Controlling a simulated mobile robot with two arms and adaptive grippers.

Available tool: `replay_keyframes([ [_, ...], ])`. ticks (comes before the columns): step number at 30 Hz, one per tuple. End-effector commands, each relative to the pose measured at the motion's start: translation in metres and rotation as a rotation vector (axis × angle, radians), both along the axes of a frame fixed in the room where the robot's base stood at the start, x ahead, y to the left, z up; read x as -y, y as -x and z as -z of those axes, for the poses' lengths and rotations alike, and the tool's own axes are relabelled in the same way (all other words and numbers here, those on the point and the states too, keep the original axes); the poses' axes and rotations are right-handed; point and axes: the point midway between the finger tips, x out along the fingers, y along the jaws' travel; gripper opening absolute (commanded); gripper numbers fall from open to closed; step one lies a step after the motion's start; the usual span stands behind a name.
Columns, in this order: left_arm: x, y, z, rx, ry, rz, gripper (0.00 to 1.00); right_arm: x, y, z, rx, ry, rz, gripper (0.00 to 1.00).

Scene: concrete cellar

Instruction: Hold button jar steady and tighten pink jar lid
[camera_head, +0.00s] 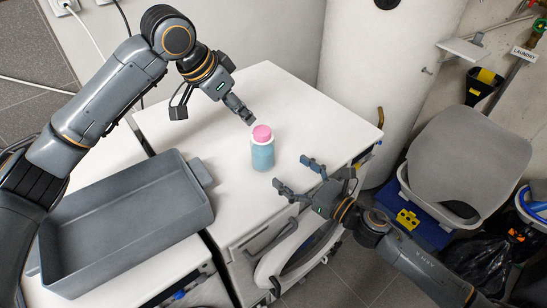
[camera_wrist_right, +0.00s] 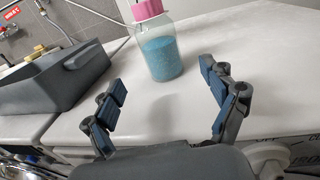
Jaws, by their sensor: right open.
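The button jar (camera_head: 262,156) stands upright on the white worktop, clear with pale blue contents. Its pink lid (camera_head: 262,132) sits on top; whether it is tight cannot be told. In the right wrist view the jar (camera_wrist_right: 160,52) stands beyond the fingers, and its lid (camera_wrist_right: 147,9) is cut by the top edge. My left gripper (camera_head: 212,114) is above and left of the jar, fingers spread, one finger close to the lid; contact cannot be told. My right gripper (camera_head: 293,173) is open and empty, right of the jar and apart from it.
A grey tray (camera_head: 190,225) lies on the left appliance top. The white worktop (camera_head: 215,185) is clear around the jar. A white cylinder tank (camera_head: 375,80) stands behind at the right.

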Motion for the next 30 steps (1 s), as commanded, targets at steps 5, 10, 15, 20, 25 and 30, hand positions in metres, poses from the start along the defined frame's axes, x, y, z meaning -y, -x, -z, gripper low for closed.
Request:
replay_keyframes([
  [5, 0.0, 0.0, 0.0, 0.0, 0.0, 0.0, 0.38, -0.026, -0.027, -0.001, 0.001, -0.001, 0.0, 0.85],
  [10, 0.0, 0.0, 0.0, 0.0, 0.0, 0.0, 0.38, -0.044, -0.047, -0.001, 0.0, -0.001, 0.001, 0.85],
  [15, 0.0, 0.0, 0.0, 0.0, 0.0, 0.0, 0.38, -0.054, -0.058, 0.0, 0.0, -0.001, 0.001, 0.85],
  [20, 0.0, 0.0, 0.0, 0.0, 0.0, 0.0, 0.38, -0.057, -0.061, 0.0, -0.001, -0.001, 0.001, 0.85],
  [25, 0.0, 0.0, 0.0, 0.0, 0.0, 0.0, 0.38, -0.057, -0.061, 0.0, -0.001, -0.001, 0.001, 0.85],
  [30, 0.0, 0.0, 0.0, 0.0, 0.0, 0.0, 0.38, -0.057, -0.061, 0.0, -0.001, -0.001, 0.001, 0.58],
])
